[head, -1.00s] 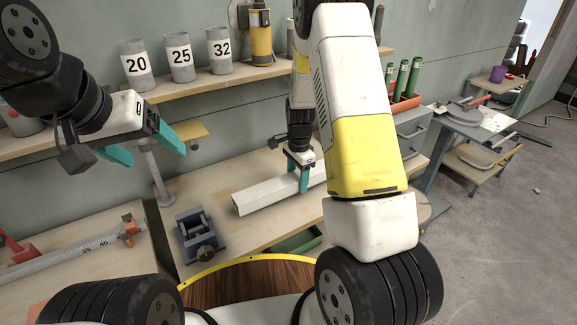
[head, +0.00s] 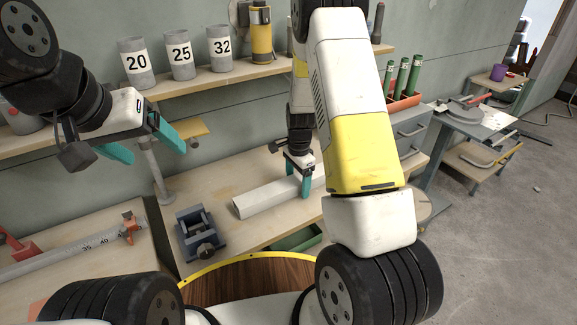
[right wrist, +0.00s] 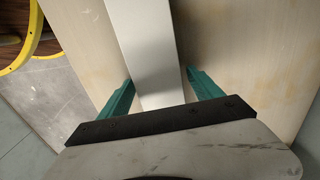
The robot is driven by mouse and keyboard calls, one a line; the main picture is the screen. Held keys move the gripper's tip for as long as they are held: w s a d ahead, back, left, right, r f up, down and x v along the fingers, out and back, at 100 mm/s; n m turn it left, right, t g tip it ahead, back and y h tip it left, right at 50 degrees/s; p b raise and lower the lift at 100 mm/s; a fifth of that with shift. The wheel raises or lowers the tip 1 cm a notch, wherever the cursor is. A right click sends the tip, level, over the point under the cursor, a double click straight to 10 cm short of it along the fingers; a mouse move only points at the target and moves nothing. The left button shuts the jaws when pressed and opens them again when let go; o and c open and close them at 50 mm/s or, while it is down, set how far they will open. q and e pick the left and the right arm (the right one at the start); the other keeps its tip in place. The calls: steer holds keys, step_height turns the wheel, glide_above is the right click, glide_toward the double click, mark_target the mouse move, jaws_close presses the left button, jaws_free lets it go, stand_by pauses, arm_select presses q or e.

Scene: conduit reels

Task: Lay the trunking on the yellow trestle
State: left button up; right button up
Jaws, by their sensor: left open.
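The trunking (head: 265,197) is a long white bar lying lengthwise over the wooden bench. Its right part is hidden behind my right arm. My right gripper (head: 305,188) points down at it with teal fingers. In the right wrist view, one finger stands on each side of the trunking (right wrist: 143,40). The left finger lies close to its edge and a thin gap shows at the right one, so I cannot tell whether they grip it. My left gripper (head: 142,143) is open and empty, above the bench's left part. I cannot clearly make out a yellow trestle.
A grey-blue vise (head: 197,232) stands on the bench left of the trunking. A shelf behind carries numbered grey cylinders (head: 181,56). A clamped grey pipe (head: 75,253) lies at the left. A yellow-rimmed round wooden surface (head: 255,283) lies in front. Grey floor (head: 510,250) is free at the right.

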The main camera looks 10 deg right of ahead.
step_height(320, 180, up, 13)
step_height(320, 180, up, 10)
steer(key=n+t+y, duration=0.1)
steer(key=n+t, duration=0.1)
steer(key=n, duration=0.2)
glide_above(298, 179)
steer(key=s+a, duration=0.1)
steer(key=s, duration=0.4)
steer(key=s+a+r+n+t, duration=0.1)
steer(key=s+r+n+t, duration=0.1)
steer(key=s+r+n, duration=0.3)
steer(key=s+a+r+n+t+y, duration=0.1)
steer(key=s+r+n, duration=0.4)
steer(key=s, duration=0.8)
steer(key=shift+s+r+n+t, duration=0.3)
steer(key=shift+s+r+t, duration=0.1)
steer(key=shift+r+t, duration=0.2)
